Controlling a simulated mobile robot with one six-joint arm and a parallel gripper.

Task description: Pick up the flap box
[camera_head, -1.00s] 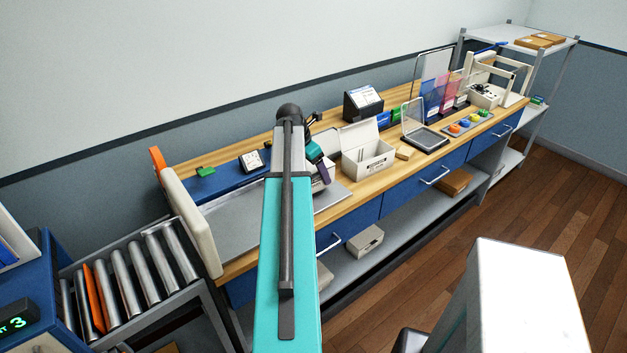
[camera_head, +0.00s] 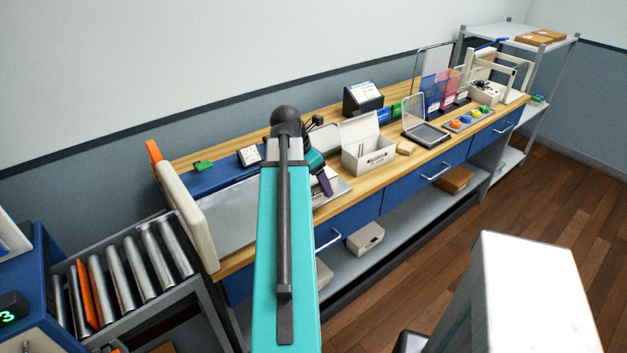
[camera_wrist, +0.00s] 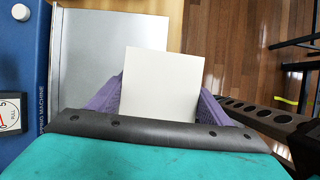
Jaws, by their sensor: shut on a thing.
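My gripper (camera_wrist: 159,104) has purple fingers, one on each side of a pale flap box (camera_wrist: 160,78), and is shut on it. In the wrist view only one flat, cream, square face of the box shows; the rest is hidden. In the head view my arm covers much of the gripper (camera_head: 324,183), with one purple finger showing.
The grey plate (camera_wrist: 85,60) lies beside a blue machine (camera_wrist: 20,70). An open white box (camera_head: 368,157) stands right of my gripper, with a small tan block (camera_head: 405,148) beside it. A cream upright panel (camera_head: 188,218) edges the bench's left end. Rollers (camera_head: 125,270) stand left.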

